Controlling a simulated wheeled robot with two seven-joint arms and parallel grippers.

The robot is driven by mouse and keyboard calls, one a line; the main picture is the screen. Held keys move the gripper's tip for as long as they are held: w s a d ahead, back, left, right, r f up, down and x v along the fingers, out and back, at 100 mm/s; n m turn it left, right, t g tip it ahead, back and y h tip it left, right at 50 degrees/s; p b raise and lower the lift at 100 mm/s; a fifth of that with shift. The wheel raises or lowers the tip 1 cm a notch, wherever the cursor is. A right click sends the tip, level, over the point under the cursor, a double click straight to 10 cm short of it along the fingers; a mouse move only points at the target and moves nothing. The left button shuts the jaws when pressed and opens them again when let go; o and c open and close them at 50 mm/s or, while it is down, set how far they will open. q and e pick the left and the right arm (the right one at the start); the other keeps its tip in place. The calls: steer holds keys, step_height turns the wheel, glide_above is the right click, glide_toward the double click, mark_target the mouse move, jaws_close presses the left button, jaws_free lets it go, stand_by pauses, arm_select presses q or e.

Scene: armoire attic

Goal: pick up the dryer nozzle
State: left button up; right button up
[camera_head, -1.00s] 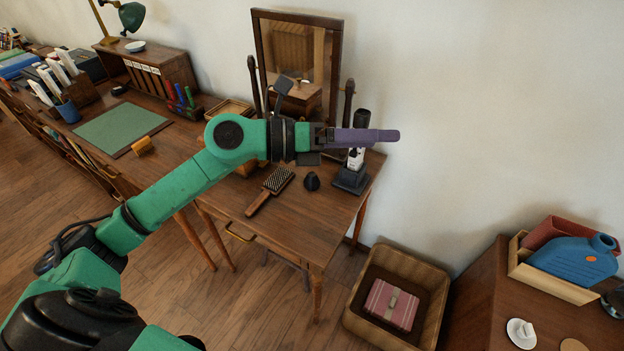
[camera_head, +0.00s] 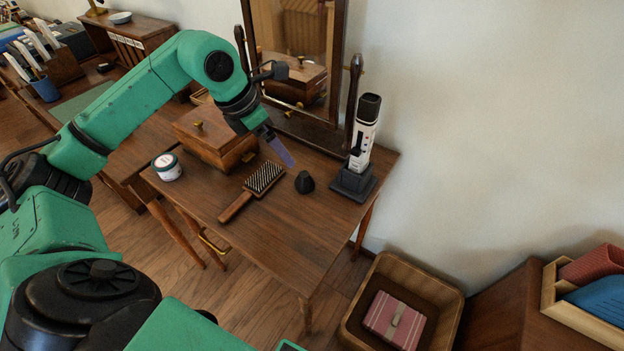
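The dryer nozzle, as I take it, is a small black rounded piece (camera_head: 304,182). It sits on the wooden dressing table (camera_head: 265,228), between the hairbrush and the dark stand. My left gripper (camera_head: 284,157) points down and to the right, above and slightly left of the nozzle, apart from it. Its purple fingers overlap each other in this view, so I cannot tell whether they are open or shut. Nothing shows held in them. My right gripper is out of view.
A hairbrush (camera_head: 262,178) lies left of the nozzle. A white and black device (camera_head: 364,135) stands in a dark stand (camera_head: 353,184) to the right. A wooden box (camera_head: 205,143), a white jar (camera_head: 167,167) and a mirror (camera_head: 335,70) are also near. The table's front is clear.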

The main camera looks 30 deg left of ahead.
mark_target(301, 176)
arm_select(q)
steer(key=p+x, duration=0.1)
steer(key=x, duration=0.6)
steer(key=p+x, duration=0.1)
steer(key=x, duration=0.7)
steer(key=shift+w+r, duration=0.1)
steer(key=shift+w, duration=0.1)
steer(key=shift+w+f, duration=0.2)
steer(key=shift+f, duration=0.25)
steer(key=c, duration=1.4)
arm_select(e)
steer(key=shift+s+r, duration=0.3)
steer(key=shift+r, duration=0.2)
